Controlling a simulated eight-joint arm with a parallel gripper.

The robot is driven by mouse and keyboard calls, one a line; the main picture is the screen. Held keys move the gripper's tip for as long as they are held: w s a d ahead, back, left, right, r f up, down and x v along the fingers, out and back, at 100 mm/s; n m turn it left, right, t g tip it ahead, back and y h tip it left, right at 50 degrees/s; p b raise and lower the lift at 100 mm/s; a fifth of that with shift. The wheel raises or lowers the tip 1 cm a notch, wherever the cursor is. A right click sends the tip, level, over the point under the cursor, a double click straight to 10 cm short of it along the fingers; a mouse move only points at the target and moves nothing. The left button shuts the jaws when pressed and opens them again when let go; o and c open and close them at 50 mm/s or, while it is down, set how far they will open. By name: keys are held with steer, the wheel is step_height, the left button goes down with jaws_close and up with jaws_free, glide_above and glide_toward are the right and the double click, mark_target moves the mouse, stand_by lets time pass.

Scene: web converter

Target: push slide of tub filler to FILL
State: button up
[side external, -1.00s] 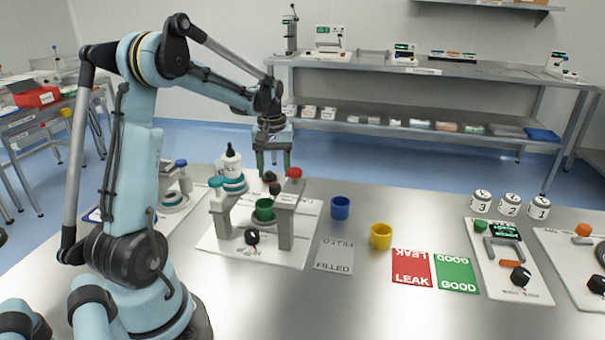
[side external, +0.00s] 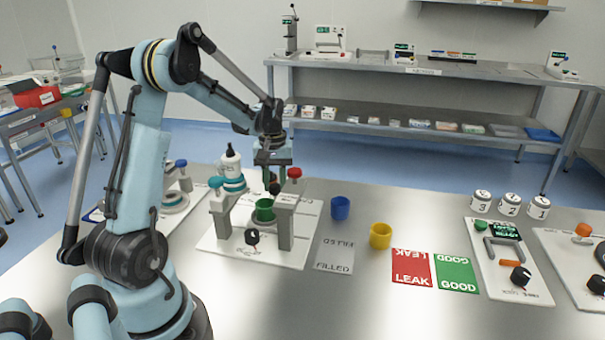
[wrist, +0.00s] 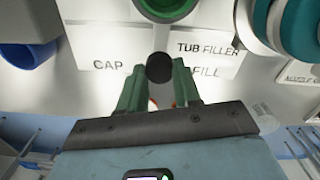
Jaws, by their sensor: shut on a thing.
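The tub filler (side external: 222,245) is a white plate with two grey posts. A green tub (side external: 264,208) stands between the posts and shows at the top of the wrist view (wrist: 165,6). My gripper (side external: 276,184) is behind the tub and reaches down to the slide's black knob (side external: 275,188). In the wrist view my green fingers (wrist: 158,78) are on either side of the black knob (wrist: 159,67), shut on it. The knob lies between the labels CAP (wrist: 108,64) on the left and FILL (wrist: 205,72) on the right.
The left post has a teal knob (side external: 216,182) and the right post a red knob (side external: 294,173). A blue cup (side external: 340,208) and a yellow cup (side external: 381,236) stand to the right. A dial (side external: 252,237) is at the front.

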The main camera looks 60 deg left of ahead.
jaws_close()
steer(key=shift+s+a, duration=1.45)
steer(key=o, duration=0.9)
jaws_free()
step_height(320, 180, up, 12)
